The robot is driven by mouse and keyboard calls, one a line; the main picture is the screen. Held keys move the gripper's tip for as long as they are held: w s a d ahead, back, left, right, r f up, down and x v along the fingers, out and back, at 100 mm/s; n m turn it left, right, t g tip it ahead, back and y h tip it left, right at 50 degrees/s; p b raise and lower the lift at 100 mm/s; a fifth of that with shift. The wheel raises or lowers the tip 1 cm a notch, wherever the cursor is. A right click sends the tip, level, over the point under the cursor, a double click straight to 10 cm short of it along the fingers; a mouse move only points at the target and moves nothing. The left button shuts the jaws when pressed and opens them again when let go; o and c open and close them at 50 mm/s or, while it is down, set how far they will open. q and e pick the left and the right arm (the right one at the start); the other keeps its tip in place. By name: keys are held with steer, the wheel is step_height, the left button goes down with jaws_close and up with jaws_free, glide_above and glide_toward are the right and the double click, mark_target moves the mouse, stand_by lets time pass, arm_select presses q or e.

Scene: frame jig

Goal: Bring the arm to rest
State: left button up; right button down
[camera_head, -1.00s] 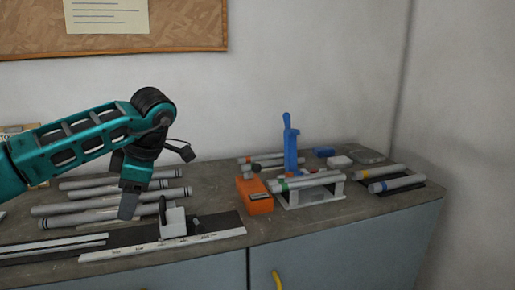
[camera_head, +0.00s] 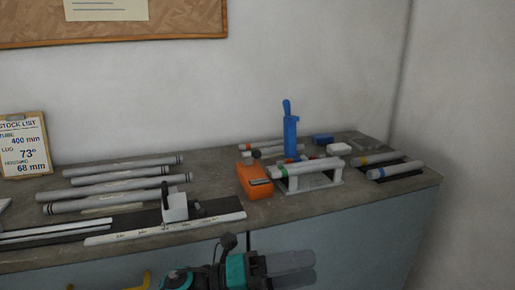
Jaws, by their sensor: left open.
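My left gripper (camera_head: 290,267) is at the bottom of the head view, low in front of the bench's front edge. Its two grey fingers point to the right and look apart, with nothing between them. The teal and black wrist of my left arm shows beside it; the rest of that arm is out of the frame. My right gripper is not in view.
The bench (camera_head: 225,225) holds several grey tubes (camera_head: 115,187) at left, a ruled stop rail (camera_head: 165,229), an orange tool (camera_head: 254,180), a white jig (camera_head: 310,183) with tubes, and a blue clamp (camera_head: 290,135). A stock list clipboard (camera_head: 23,146) leans at far left.

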arm_select(q)
steer(key=w+a+f+n+t+y, duration=0.1)
steer(key=a+f+n+t+y, duration=0.6)
steer(key=n, duration=0.6)
steer(key=w+a+f+n+t+y, duration=0.1)
steer(key=a+f+n+t+y, duration=0.55)
steer(key=n, duration=0.65)
steer(key=s+a+f+n+g+y, duration=0.3)
steer(key=s+a+f+n+y, duration=0.2)
steer(key=s+a+f+n, duration=0.5)
step_height(320, 180, down, 3)
steer(key=shift+s+a+f+g, duration=0.2)
steer(key=shift+s+a+g, duration=0.15)
steer(key=shift+s, duration=0.75)
